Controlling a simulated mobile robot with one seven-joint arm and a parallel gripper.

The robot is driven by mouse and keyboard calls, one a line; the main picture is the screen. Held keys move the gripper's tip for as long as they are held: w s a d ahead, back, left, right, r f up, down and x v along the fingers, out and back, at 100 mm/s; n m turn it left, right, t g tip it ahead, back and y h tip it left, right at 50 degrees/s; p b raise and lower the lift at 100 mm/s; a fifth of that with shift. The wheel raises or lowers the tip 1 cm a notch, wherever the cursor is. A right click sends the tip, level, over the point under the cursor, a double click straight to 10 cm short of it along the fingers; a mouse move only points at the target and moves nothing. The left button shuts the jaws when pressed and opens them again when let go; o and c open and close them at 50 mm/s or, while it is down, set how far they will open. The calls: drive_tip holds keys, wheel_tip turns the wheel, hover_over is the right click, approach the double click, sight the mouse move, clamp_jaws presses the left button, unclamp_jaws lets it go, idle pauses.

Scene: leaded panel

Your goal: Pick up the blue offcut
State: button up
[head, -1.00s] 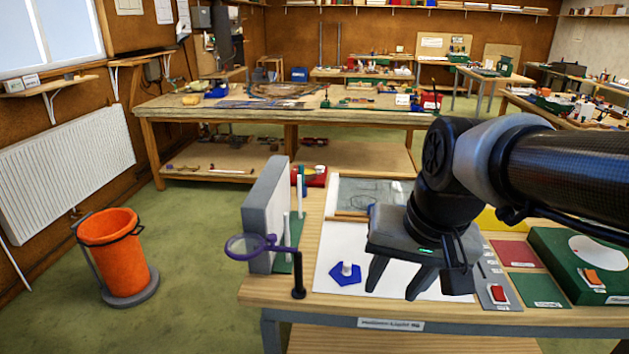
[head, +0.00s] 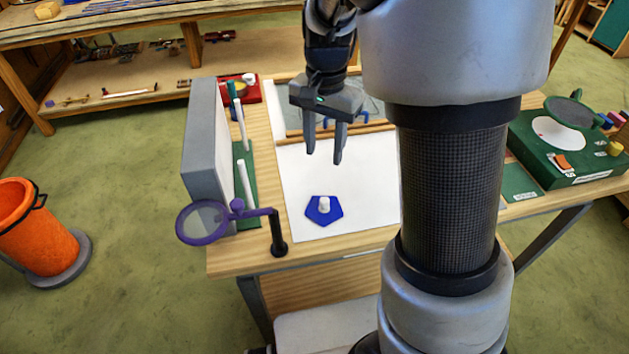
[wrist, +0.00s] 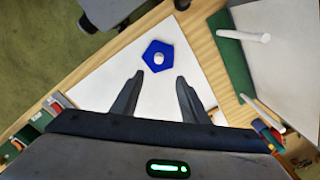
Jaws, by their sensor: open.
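The blue offcut (head: 314,213) is a flat five-sided piece with a small white knob on top. It lies on the white sheet (head: 356,219) near the bench's front edge. My gripper (head: 324,158) is open and empty, above the sheet and farther back than the offcut. In the wrist view the offcut (wrist: 148,56) lies ahead of my two fingertips (wrist: 160,78), apart from them and roughly between their lines. Nothing hides it in either view.
A purple-rimmed magnifier (head: 201,222) on a black post stands at the bench's front left. A grey upright block (head: 204,140) and white rods (head: 246,184) on a green base stand left of the sheet. A green machine (head: 590,158) sits at right.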

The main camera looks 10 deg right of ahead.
hover_over(324, 200)
drive_tip(key=f, duration=1.1)
drive_tip(key=shift+s+a, duration=0.15)
drive_tip(key=shift+s, duration=0.2)
drive_tip(key=shift+w+f, duration=0.15)
drive_tip(key=shift+f, duration=1.3)
drive_tip(key=shift+w+f, duration=0.15)
drive_tip(key=shift+f, duration=1.25)
drive_tip(key=c, duration=1)
